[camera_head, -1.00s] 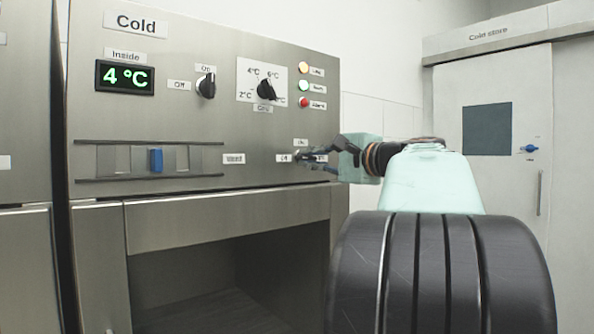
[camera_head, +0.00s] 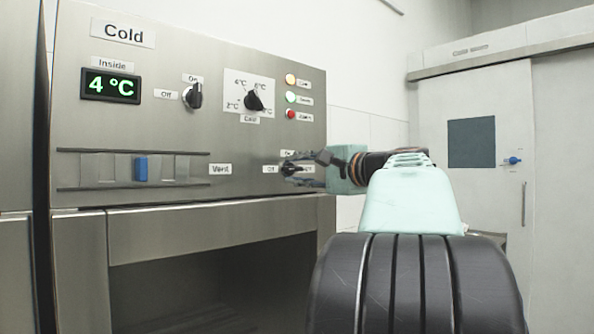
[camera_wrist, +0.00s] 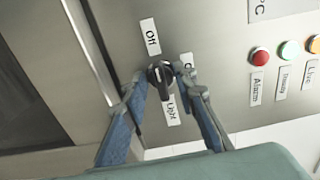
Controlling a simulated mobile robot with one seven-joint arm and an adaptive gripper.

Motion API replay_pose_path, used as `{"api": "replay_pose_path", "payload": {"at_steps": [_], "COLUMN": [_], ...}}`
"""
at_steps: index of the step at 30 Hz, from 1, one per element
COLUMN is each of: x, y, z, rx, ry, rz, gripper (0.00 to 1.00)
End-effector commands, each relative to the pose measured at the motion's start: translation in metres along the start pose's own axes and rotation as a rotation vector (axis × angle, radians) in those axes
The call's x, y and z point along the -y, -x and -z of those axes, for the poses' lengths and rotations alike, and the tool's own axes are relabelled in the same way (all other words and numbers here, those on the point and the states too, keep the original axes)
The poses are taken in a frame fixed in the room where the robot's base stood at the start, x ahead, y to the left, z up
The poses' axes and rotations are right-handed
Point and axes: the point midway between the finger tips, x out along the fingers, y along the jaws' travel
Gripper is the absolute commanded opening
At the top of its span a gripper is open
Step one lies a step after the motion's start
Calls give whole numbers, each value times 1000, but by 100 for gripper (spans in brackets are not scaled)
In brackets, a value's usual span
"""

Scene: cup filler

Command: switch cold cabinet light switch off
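The light switch is a small black rotary knob (camera_wrist: 160,78) on the steel front panel. In the wrist view it has an "Off" label (camera_wrist: 150,37), a partly covered "On" label and a "Light" label (camera_wrist: 172,110). Its grip appears to lie roughly along the line from "Off" to "Light"; its exact pointing is hard to read. My gripper (camera_wrist: 159,76) has one fingertip on each side of the knob, with the gap seeming wider than the knob's grip. Contact is unclear. In the head view my gripper (camera_head: 303,167) partly hides the switch.
The cold cabinet panel (camera_head: 150,60) also carries an upper On/Off knob (camera_head: 193,96), a temperature dial (camera_head: 255,97), three indicator lamps (camera_head: 290,97) and a blue vent slider (camera_head: 140,168). A cold store door (camera_head: 512,200) stands at right.

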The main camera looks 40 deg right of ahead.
Motion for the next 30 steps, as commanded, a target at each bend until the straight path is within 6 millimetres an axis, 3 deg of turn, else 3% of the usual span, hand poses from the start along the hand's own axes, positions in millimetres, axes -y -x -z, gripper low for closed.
{"api": "replay_pose_path", "payload": {"at_steps": [7, 11, 24, 30], "x": [0, 1, 1, 0], "y": [1, 12, 99, 118], "z": [0, 0, 0, 0], "rx": [0, -1, -3, 1], "ry": [-1, -1, -1, -1], "rz": [1, 1, 2, 0], "gripper": [26, 26, 26, 26]}}
